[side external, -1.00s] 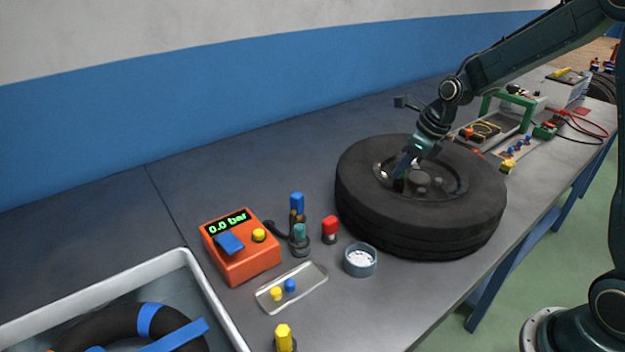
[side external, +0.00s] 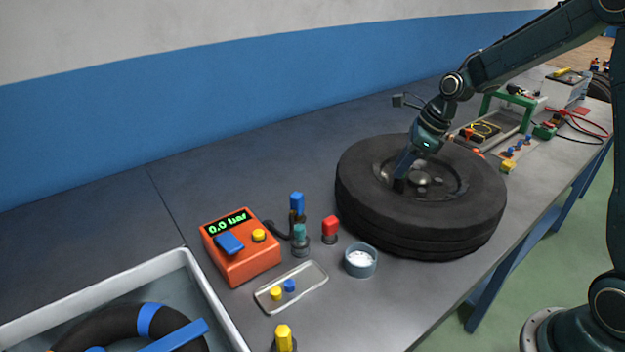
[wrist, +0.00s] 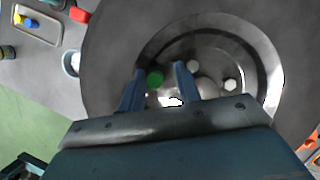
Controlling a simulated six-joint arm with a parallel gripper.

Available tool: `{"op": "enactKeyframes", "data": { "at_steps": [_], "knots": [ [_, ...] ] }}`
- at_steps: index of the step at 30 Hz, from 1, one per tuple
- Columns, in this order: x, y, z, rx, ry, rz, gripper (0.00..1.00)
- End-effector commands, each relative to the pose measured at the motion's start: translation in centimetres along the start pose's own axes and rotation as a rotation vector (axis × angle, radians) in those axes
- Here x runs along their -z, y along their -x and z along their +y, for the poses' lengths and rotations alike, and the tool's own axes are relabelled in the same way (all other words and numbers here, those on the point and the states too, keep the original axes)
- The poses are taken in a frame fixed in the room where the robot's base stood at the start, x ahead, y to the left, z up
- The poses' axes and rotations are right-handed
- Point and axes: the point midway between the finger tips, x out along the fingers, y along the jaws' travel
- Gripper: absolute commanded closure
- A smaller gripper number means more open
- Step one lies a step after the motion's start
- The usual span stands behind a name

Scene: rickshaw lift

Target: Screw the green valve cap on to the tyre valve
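The green valve cap (wrist: 155,77) shows in the wrist view as a small round top inside the wheel's rim. My gripper (wrist: 159,68) is around it, one finger on each side, with a visible gap to both fingers. The tyre (side external: 420,238) lies flat on the bench, and its dark outer part also shows in the wrist view (wrist: 110,45). In the side view my gripper (side external: 400,183) points down into the wheel's left part, and the cap cannot be made out there. The tyre valve is hidden, so I cannot tell how the cap sits on it.
Left of the tyre stand a round grey dish (side external: 360,262), a red-topped post (side external: 330,230), a blue-topped post (side external: 297,205), a metal tray (side external: 310,283) with small caps and an orange gauge (side external: 240,255). Wheel nuts (wrist: 231,85) rise near the fingers.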

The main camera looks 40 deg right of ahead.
Motion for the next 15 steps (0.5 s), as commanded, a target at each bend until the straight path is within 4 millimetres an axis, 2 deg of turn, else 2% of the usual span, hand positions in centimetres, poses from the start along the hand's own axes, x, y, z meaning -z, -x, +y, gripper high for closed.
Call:
{"op": "enactKeyframes", "data": {
  "at_steps": [15],
  "knots": [
    [0.06, -0.09, -0.11, -0.201, 0.482, 0.002, 0.70]
  ]
}}
